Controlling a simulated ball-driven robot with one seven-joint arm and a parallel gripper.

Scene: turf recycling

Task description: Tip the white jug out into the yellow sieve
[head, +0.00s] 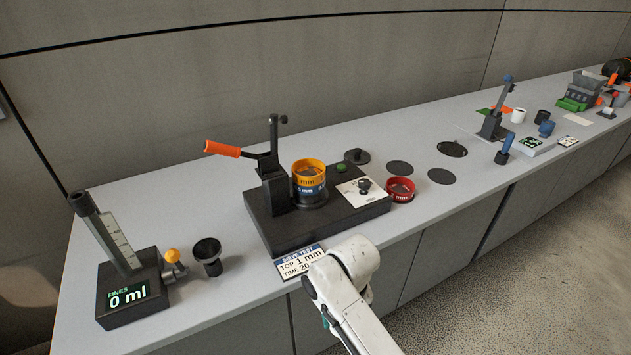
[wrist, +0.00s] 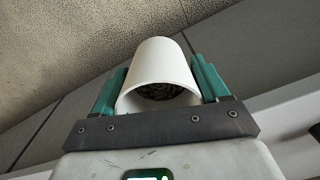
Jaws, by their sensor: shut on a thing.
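The white jug (wrist: 160,62) is held between the two green fingers of my gripper (wrist: 157,80) in the wrist view. Dark grains show inside its mouth. The jug and my gripper are not visible in the head view, where only my white arm shows at the counter's front edge. The yellow sieve (head: 309,168), marked "mm", sits on top of a blue-banded ring on the black shaker base (head: 290,234). The jug is apart from the sieve.
An orange-handled lever (head: 222,149) and a post stand left of the sieve. A red sieve (head: 400,190) lies right of the base. A sign (head: 300,262) stands at the front. The fines meter (head: 130,295) and a black cup (head: 207,256) stand left.

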